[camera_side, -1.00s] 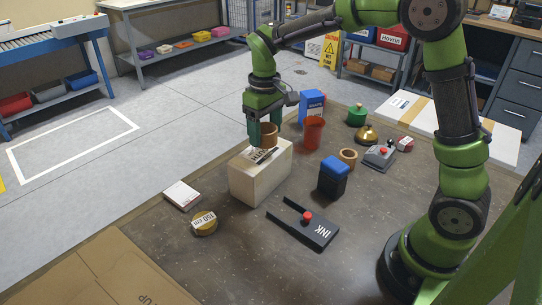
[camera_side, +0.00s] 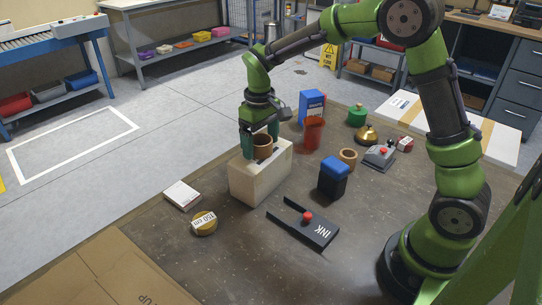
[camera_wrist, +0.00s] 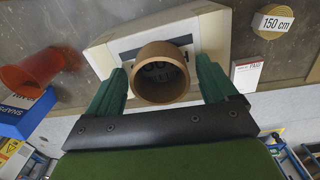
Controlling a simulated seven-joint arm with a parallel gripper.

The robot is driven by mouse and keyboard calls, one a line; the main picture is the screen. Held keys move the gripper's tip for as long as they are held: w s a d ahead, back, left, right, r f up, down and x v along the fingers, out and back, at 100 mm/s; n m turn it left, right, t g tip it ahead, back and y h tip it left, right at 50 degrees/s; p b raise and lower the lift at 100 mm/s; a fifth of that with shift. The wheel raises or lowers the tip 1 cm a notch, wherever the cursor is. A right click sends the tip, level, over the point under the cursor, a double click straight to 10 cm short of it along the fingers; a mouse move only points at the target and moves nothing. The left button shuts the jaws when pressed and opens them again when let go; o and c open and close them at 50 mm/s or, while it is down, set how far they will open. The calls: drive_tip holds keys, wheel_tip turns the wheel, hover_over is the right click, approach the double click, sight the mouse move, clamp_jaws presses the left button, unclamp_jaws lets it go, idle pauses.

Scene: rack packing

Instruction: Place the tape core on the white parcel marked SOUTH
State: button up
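The brown ring-shaped tape core (camera_side: 263,150) stands upright on top of the pale parcel (camera_side: 248,187). In the wrist view the tape core (camera_wrist: 160,92) sits over the parcel's (camera_wrist: 214,33) dark-bordered label. Only a few letters show through the ring, so I cannot read the whole word. My gripper (camera_side: 260,143) is open above the parcel, with a green finger on each side of the core. In the wrist view my gripper (camera_wrist: 161,82) shows small gaps between both fingers and the core.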

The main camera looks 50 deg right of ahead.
drive_tip(key=shift+r, duration=0.1)
wheel_tip(320, 180, up, 12)
drive_tip(key=s+m+t, duration=0.1)
drive_tip(key=s+t, duration=0.1)
drive_tip(key=s, duration=0.4)
drive_tip(key=s+a+m+t+y, duration=0.1)
drive_tip(key=s+t, duration=0.1)
drive_tip(key=s, duration=0.5)
drive_tip(key=s+m+t+y, duration=0.1)
drive_tip(key=s+m+t, duration=0.1)
drive_tip(key=s, duration=0.5)
drive_tip(key=shift+s+a+r+t, duration=0.2)
drive_tip(key=shift+a+t, duration=0.2)
drive_tip(key=shift+t, duration=0.2)
